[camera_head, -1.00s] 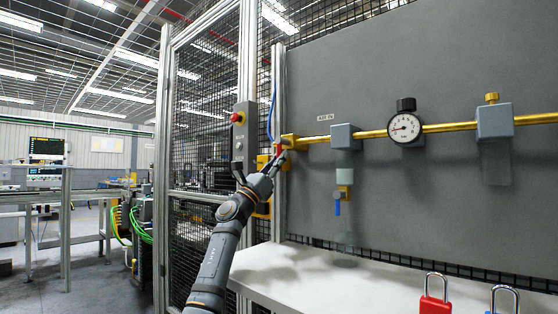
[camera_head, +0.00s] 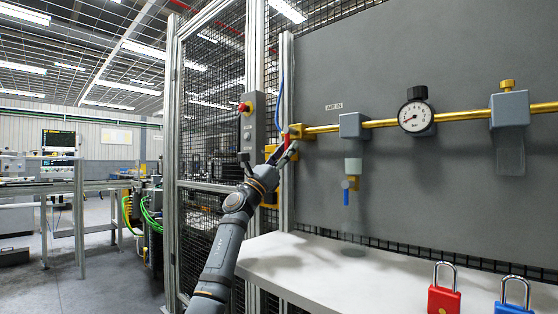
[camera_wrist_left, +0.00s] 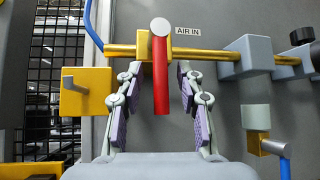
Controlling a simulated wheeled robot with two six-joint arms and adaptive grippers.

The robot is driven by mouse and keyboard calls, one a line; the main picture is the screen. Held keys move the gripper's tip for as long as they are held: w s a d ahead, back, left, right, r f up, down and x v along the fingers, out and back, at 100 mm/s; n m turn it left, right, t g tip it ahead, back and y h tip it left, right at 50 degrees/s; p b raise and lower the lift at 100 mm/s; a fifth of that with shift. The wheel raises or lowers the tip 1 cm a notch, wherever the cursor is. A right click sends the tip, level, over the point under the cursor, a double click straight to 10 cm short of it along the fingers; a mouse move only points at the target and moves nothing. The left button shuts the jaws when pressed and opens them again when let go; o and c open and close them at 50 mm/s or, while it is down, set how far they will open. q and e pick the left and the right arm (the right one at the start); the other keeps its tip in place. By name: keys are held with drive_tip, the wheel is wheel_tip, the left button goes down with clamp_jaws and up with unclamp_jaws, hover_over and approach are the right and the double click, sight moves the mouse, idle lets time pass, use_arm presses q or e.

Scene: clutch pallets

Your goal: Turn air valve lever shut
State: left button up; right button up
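The air valve is a brass block (camera_wrist_left: 145,45) on the brass pipe, beside the "AIR IN" label (camera_wrist_left: 188,31). Its red lever (camera_wrist_left: 161,85) hangs straight down from a round pale pivot, across the level pipe. In the left wrist view my left gripper (camera_wrist_left: 154,90) is open, with one finger on each side of the lever and gaps on both sides. In the head view my left gripper (camera_head: 281,153) is at the valve (camera_head: 298,132) and partly hides the lever. My right gripper is not in view.
A yellow box with a grey handle (camera_wrist_left: 86,92) is left of the fingers. A control box with a red button (camera_head: 246,128) is on the fence post. A gauge (camera_head: 415,116) and hanging blue-levered drain (camera_head: 346,190) lie right. Red (camera_head: 444,299) and blue padlocks (camera_head: 513,309) are on the white shelf (camera_head: 350,262).

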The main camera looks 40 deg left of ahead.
use_arm(q)
drive_tip(key=v, duration=1.1)
drive_tip(key=shift+s+f, duration=0.1)
drive_tip(key=shift+f, duration=0.05)
